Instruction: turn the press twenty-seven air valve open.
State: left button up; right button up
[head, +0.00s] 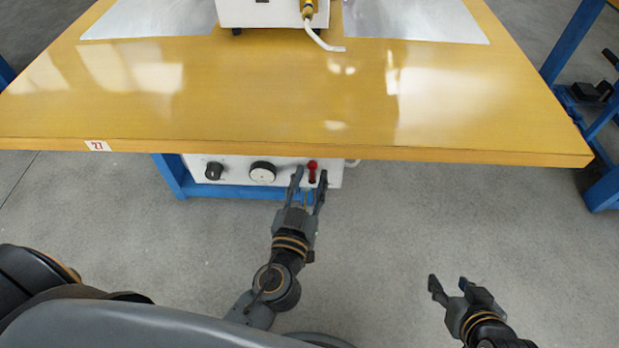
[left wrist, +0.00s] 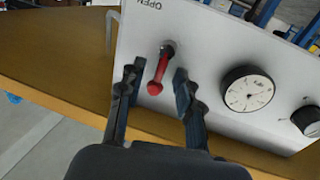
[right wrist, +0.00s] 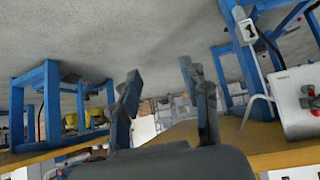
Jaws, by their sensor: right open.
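The air valve is a red lever (head: 312,166) on the white panel (head: 233,174) under the table edge marked 27. In the left wrist view the lever (left wrist: 160,71) runs from a dark pivot to a rounded red tip, and inverted OPEN lettering shows on the panel near it. My left gripper (head: 310,173) is at the panel; its fingers (left wrist: 160,72) stand open on either side of the lever, with a gap visible on both sides. My right gripper (head: 449,281) is open and empty over the floor, well right of the panel.
The panel also has a round gauge (head: 262,172) and a black knob (head: 214,171) left of the lever. The yellow tabletop (head: 300,95) overhangs the panel, with a white machine (head: 272,12) at its back. The grey floor (head: 400,225) around my right gripper is clear.

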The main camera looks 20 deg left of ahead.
pick_arm(q)
grip_shut()
